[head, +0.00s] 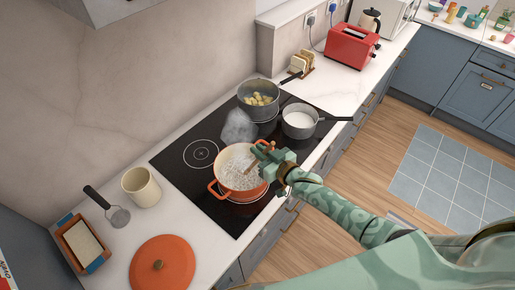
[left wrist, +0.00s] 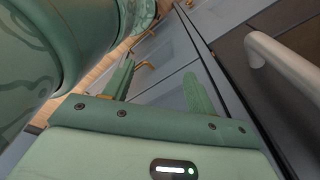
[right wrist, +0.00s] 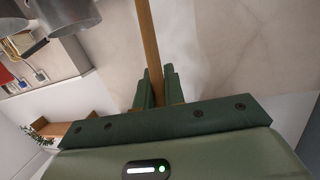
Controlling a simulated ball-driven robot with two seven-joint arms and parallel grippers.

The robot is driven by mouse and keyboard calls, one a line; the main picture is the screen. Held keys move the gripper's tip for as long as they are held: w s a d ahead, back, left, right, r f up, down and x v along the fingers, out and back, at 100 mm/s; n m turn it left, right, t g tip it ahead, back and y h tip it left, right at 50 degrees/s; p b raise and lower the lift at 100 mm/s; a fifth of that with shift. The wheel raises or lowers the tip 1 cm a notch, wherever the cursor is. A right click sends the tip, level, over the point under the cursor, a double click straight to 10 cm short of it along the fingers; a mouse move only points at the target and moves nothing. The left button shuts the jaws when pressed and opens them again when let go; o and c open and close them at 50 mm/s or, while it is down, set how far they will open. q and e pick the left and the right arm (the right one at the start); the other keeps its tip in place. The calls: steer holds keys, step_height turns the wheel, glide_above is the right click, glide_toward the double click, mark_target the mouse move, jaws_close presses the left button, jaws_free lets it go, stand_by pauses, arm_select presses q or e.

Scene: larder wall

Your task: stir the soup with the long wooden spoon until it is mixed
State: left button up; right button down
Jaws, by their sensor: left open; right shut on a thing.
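An orange pot (head: 215,187) with two handles stands on the black hob. The soup (head: 238,172) in it looks pale and streaky, partly veiled by steam. My right gripper (head: 267,160) is over the pot's right rim, shut on the long wooden spoon. In the right wrist view the spoon's handle (right wrist: 148,40) runs up from between the closed fingers (right wrist: 157,88). The spoon's bowl end is not clearly visible. My left gripper (left wrist: 160,85) is open and empty, in front of blue-grey cabinet fronts, and does not show in the head view.
A grey pot (head: 258,108) with yellowish pieces and a saucepan (head: 299,122) of white liquid stand behind, handles sticking out. An orange lid (head: 161,264), a cream crock (head: 141,187) and a skimmer (head: 108,207) lie left. A red toaster (head: 352,46) stands at the back.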

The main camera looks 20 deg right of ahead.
steer(key=r, duration=0.1)
steer(key=p, duration=0.1)
steer(key=s+r+p, duration=0.1)
steer(key=shift+d+r, duration=0.25)
steer(key=shift+r, duration=0.1)
steer(key=shift+s+d+r+p, duration=0.2)
steer(key=shift+r+p, duration=0.15)
steer(key=shift+r, duration=0.25)
steer(key=shift+s+d+r+p, duration=0.2)
steer(key=shift+r+p, duration=0.1)
steer(key=shift+r, duration=0.3)
